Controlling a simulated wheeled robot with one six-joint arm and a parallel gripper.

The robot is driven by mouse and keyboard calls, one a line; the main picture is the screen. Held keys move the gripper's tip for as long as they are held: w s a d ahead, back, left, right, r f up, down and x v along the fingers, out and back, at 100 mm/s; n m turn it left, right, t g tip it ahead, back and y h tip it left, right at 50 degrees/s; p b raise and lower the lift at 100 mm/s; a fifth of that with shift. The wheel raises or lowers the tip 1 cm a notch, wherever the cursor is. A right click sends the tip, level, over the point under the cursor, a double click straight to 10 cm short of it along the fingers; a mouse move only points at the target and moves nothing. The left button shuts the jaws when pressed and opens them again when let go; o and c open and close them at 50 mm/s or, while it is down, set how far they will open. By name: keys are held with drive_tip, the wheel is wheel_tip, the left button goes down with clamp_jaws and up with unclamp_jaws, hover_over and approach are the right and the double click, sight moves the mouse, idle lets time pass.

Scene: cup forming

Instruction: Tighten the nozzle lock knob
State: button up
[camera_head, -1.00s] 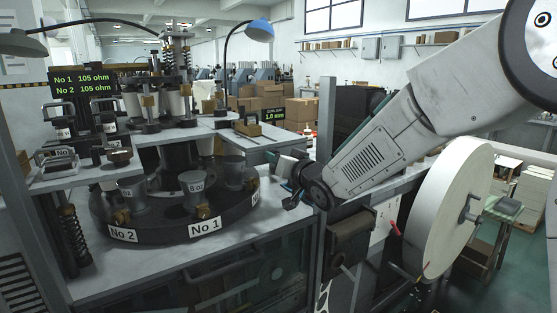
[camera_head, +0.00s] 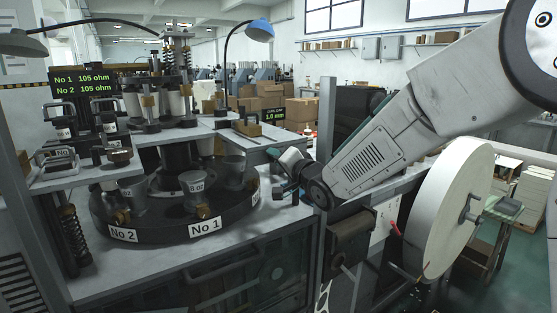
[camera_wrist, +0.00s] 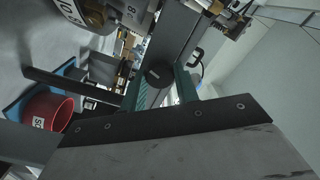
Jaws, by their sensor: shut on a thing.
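My gripper (camera_wrist: 160,80) shows in the wrist view with a green finger on each side of a dark round knob (camera_wrist: 158,74), which I take to be the nozzle lock knob. The fingers are closed on the knob. In the head view my gripper (camera_head: 289,170) is at the right edge of the machine table, beside the front post. The knob cannot be made out there, being small and hidden by the wrist and fingers.
A dark turntable (camera_head: 160,234) with grey cups and labels No 1 and No 2 stands to the left. A red cup (camera_wrist: 50,110) sits at the left of the wrist view. A large white reel (camera_head: 450,210) stands at right.

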drive_tip(key=shift+f, duration=0.1)
drive_tip(key=o, duration=1)
drive_tip(key=shift+c, duration=0.2)
drive_tip(key=v, duration=0.7)
drive_tip(key=shift+s+d, duration=0.25)
drive_tip(key=shift+s, duration=0.1)
